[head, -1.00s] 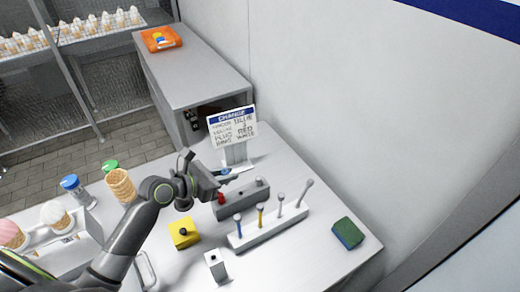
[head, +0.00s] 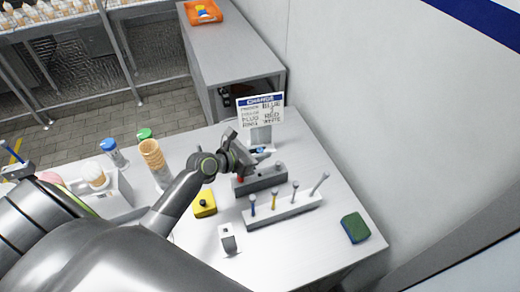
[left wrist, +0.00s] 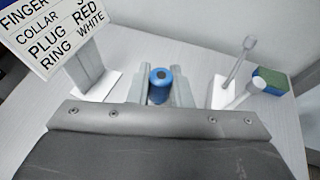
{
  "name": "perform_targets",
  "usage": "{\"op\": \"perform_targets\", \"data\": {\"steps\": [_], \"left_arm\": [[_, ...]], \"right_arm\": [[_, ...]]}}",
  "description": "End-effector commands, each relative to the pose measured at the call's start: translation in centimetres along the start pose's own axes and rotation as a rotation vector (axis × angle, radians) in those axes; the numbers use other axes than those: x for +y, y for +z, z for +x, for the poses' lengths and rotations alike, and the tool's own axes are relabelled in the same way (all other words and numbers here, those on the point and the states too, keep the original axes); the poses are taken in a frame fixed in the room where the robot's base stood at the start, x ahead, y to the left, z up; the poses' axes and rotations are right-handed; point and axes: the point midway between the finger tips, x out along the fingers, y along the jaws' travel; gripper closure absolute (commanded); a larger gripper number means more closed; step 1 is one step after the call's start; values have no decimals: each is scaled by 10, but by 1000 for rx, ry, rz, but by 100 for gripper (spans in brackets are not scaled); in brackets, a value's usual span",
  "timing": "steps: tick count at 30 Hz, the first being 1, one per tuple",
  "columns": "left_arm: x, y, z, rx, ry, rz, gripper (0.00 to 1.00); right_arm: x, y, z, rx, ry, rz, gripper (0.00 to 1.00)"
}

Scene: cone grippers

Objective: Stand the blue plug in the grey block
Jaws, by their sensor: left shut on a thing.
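My left gripper (head: 256,154) is shut on the blue plug (head: 260,150), above and behind the grey block in the head view. The left wrist view shows the blue plug (left wrist: 160,85) upright between the two fingers (left wrist: 160,92). The grey block (head: 262,184) stands on the table with a red plug (head: 240,179) at its left end and a grey peg (head: 280,168) at its right end. The gripper hides part of the block's far side. The block is not clearly visible in the left wrist view. My right gripper is not in view.
A sign (head: 261,109) on a stand is close behind the gripper. A light rack (head: 283,212) with several upright tools is in front of the block.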

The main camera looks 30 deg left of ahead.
Motion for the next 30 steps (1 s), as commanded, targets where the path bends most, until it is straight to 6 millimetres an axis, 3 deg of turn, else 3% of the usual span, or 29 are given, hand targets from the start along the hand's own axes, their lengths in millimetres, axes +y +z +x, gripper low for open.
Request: {"op": "perform_targets", "data": {"steps": [1, 12, 30], "left_arm": [[0, -11, 4, 2, 0, -1, 100], [0, -43, 17, 2, 0, 0, 100], [0, -53, 22, 1, 0, 0, 100]], "right_arm": [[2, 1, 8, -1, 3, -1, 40], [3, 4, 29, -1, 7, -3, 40], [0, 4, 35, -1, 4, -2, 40]]}}
